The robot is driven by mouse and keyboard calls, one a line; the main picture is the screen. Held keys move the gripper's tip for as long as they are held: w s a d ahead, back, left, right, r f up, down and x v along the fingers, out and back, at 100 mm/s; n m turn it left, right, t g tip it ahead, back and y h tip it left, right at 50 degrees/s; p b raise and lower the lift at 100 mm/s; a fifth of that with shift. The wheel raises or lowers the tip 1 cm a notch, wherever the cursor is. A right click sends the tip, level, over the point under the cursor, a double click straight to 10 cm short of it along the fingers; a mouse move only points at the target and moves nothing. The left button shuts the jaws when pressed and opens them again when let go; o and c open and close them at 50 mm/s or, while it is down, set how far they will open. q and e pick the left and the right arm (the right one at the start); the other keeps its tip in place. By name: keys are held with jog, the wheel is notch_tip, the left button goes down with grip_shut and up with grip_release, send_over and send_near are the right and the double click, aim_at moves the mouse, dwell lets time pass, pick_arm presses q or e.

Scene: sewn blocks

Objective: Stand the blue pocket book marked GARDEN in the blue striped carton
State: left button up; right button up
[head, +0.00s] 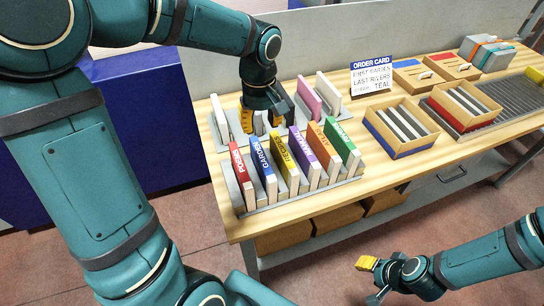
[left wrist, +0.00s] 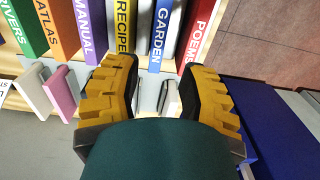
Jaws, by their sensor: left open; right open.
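The blue GARDEN book (head: 263,168) stands upright in the front row of the grey rack (head: 300,193), between the red POEMS book (head: 242,174) and the yellow RECIPES book. My left gripper (head: 265,122) is open, pointing down just behind that row. In the left wrist view the GARDEN book (left wrist: 163,35) lies beyond the gap between my open yellow fingers (left wrist: 160,72); nothing appears gripped. Pale books partly show between the fingers. The blue-banded carton (head: 408,152) stands on the table at right, with pale and dark upright strips inside. My right gripper (head: 369,280) is open over the floor.
A red-banded carton (head: 468,124) stands right of the blue one. An order card (head: 371,77) stands behind. Pink (head: 309,97) and white books stand in the back row near my left gripper. A grey ribbed strip (head: 508,90) lies at far right.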

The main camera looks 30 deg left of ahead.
aim_at(262, 158)
pick_arm(q)
notch_tip(262, 158, down, 9)
jog(key=shift+s+r+b, duration=0.1)
jog(key=shift+r+b, duration=0.05)
jog(key=shift+b, duration=0.5)
notch_tip(262, 158, down, 5)
jog(key=shift+b, duration=0.3)
grip_shut()
